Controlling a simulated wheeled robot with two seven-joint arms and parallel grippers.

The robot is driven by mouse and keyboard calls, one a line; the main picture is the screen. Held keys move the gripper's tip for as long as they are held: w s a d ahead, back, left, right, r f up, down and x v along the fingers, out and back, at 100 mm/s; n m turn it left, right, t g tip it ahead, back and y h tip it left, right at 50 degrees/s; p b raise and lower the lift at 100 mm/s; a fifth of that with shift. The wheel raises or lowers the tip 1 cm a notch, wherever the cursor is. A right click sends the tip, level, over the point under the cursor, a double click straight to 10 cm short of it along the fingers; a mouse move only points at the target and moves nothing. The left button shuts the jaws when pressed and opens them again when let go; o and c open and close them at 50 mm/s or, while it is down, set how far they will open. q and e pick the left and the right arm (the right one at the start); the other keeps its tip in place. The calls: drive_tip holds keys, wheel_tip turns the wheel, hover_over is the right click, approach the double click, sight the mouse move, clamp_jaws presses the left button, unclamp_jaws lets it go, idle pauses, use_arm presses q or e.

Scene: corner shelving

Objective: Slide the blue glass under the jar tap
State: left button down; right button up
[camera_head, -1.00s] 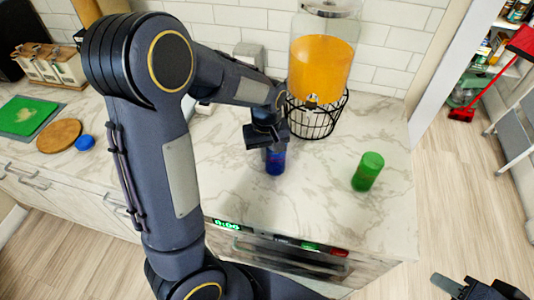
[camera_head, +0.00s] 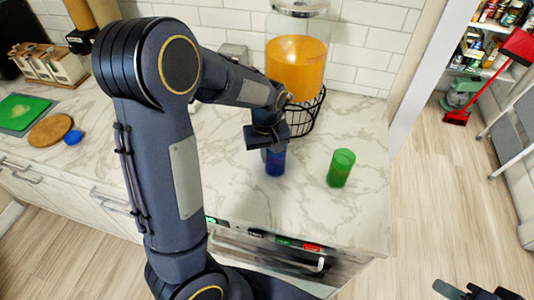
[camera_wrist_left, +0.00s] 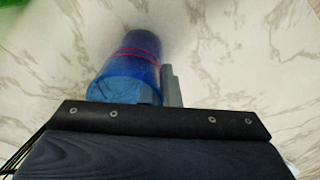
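The blue glass (camera_head: 276,160) stands upright on the marble counter (camera_head: 235,185), in front of the jar's stand. My left gripper (camera_head: 263,152) is down at its left side. In the left wrist view the blue glass (camera_wrist_left: 125,65) stands beside the grey fingers (camera_wrist_left: 172,88), which look shut together and are not around it. They look close to or against its side. The jar (camera_head: 297,68) of orange drink sits on a black wire stand (camera_head: 305,117). My left arm hides its tap. My right gripper (camera_head: 478,291) is at the bottom right, empty, fingers apart.
A green glass (camera_head: 341,168) stands to the right of the blue glass, with bare counter between them. The counter's right edge lies beyond it. A tiled wall (camera_head: 360,50) is behind the jar. A green board (camera_head: 18,113) and a round wooden board (camera_head: 50,130) lie far left.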

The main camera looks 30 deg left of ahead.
use_arm(q)
drive_tip(key=c, duration=2.1)
unclamp_jaws()
drive_tip(key=o, duration=0.5)
wheel_tip(320, 180, up, 8)
drive_tip(key=shift+f+b, duration=0.1)
drive_tip(key=shift+b, duration=0.2)
drive_tip(key=s+d+r+m+t+h, duration=0.1)
drive_tip(key=s+m+t, duration=0.1)
drive_tip(key=s, duration=0.4)
drive_tip(key=s+d+r+m+t+h, duration=0.1)
drive_tip(key=s+d+m, duration=0.1)
drive_tip(key=s, duration=0.5)
drive_tip(key=s+d+r+m+t+h, duration=0.1)
drive_tip(key=s+m+t, duration=0.1)
drive_tip(key=s, duration=0.4)
drive_tip(key=shift+s+d+r+m+t+h, duration=0.1)
drive_tip(key=shift+s+d+m+t+h, duration=0.2)
drive_tip(key=shift+d+m+h, duration=0.1)
